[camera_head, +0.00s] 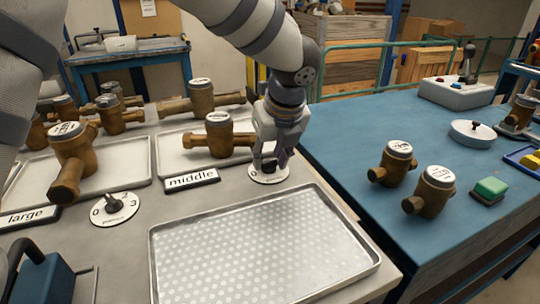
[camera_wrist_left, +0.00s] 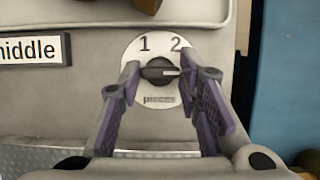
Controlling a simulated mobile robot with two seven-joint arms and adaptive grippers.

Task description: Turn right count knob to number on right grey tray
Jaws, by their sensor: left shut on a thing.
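The right count knob (camera_wrist_left: 158,72) is black, on a round white dial (camera_wrist_left: 144,101). In the wrist view the numbers 1 and 2 show above it, and its white mark points right, below the 2. My left gripper (camera_wrist_left: 168,76) reaches down over the dial and is shut on the knob, one finger on each side. In the head view the gripper (camera_head: 270,160) hides the knob and much of the dial. The right grey tray (camera_head: 174,163), behind the "middle" label (camera_head: 191,181), holds two brown meters (camera_head: 218,140) (camera_head: 201,100). My right gripper is not in view.
Another knob dial (camera_head: 115,209) marked 0, 2 and 3 sits by the "large" label (camera_head: 28,217). A left tray (camera_head: 128,172) holds several meters. An empty metal tray (camera_head: 260,250) lies in front. The blue table (camera_head: 345,140) at right carries two meters and a green-topped block (camera_head: 490,188).

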